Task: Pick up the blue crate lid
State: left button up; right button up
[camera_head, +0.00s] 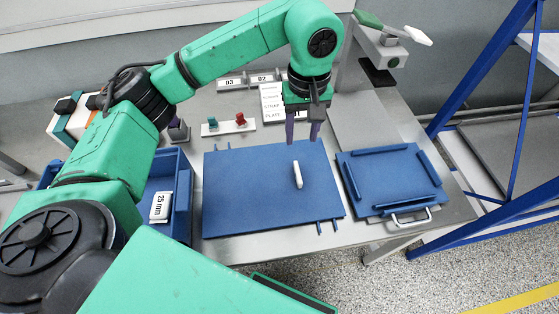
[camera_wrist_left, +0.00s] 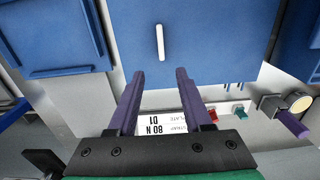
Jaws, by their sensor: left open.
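The blue crate lid (camera_head: 240,200) is a flat blue panel lying on the grey bench, with a slim white upright grip (camera_head: 297,174) on it. In the left wrist view the lid (camera_wrist_left: 215,45) fills the upper middle, and its white grip (camera_wrist_left: 160,42) stands ahead of the fingers. My left gripper (camera_head: 303,138) is open and empty, its purple fingers pointing down near the lid's far edge. In the left wrist view the gripper (camera_wrist_left: 160,75) has a clear gap between its fingertips, apart from the white grip. My right gripper is not in view.
A blue crate (camera_head: 182,205) with a "25 mm" label (camera_head: 160,206) stands left of the lid, partly behind my arm. A blue tray (camera_head: 390,175) with raised bars and a metal handle (camera_head: 411,217) lies right. A red and teal switch strip (camera_head: 228,127) and label plates are behind.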

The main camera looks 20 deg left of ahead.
pick_arm(q)
jog(key=p, duration=0.2)
send_over(298, 171)
jog(key=s, duration=0.1)
notch_tip(298, 171, down, 6)
jog(key=r, duration=0.1)
jog(key=f, duration=0.2)
jog(key=f+p, duration=0.1)
jog(key=f, duration=0.1)
jog(key=f+p, duration=0.1)
jog(key=f, duration=0.2)
jog(key=shift+w+f, duration=0.1)
jog(key=shift+w, duration=0.25)
jog(key=shift+f, duration=0.25)
jog(key=shift+w, duration=0.1)
grip_shut()
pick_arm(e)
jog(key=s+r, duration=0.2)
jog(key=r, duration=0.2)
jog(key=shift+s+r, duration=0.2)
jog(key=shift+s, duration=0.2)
